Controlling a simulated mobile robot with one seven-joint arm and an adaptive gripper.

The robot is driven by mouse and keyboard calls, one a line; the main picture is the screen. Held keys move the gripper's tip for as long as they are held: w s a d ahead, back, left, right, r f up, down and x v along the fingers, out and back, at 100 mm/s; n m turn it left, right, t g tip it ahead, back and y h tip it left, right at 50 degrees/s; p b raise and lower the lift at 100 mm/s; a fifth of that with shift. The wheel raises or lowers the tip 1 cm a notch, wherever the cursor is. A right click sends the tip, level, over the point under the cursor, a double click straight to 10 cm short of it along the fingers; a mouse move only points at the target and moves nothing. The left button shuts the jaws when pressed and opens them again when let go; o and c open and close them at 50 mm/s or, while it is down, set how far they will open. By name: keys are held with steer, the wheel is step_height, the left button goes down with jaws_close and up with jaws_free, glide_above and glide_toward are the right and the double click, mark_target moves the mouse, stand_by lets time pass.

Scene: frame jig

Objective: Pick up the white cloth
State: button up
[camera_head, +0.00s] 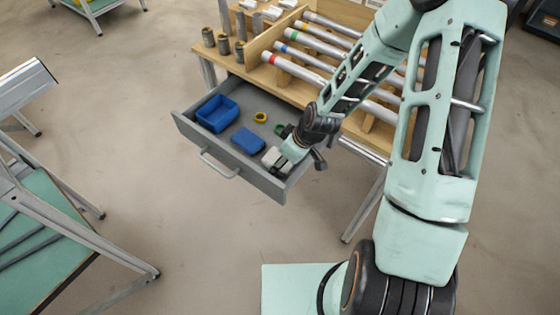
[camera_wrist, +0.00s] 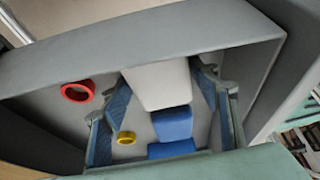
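The white cloth (camera_head: 273,157) lies folded in the front right corner of the open grey drawer (camera_head: 190,125). In the wrist view the white cloth (camera_wrist: 157,84) looks like a pale block between my two fingers. My gripper (camera_head: 291,152) reaches down into the drawer at the cloth. In the wrist view my gripper (camera_wrist: 160,72) has its fingers apart, one on each side of the cloth. I cannot tell whether either finger touches it.
The drawer also holds a blue block (camera_head: 248,140), a blue bin (camera_head: 217,113), a yellow ring (camera_head: 260,117) and a red ring (camera_wrist: 77,91). The drawer's walls stand close around my gripper. A wooden rack (camera_head: 265,45) with tubes is above.

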steer(key=c, duration=0.6)
steer(key=shift+o, duration=0.2)
steer(key=shift+r+p, duration=0.35)
steer(key=shift+p, duration=0.15)
step_height(320, 180, up, 10)
steer(key=p, duration=0.1)
steer(key=shift+f, duration=0.1)
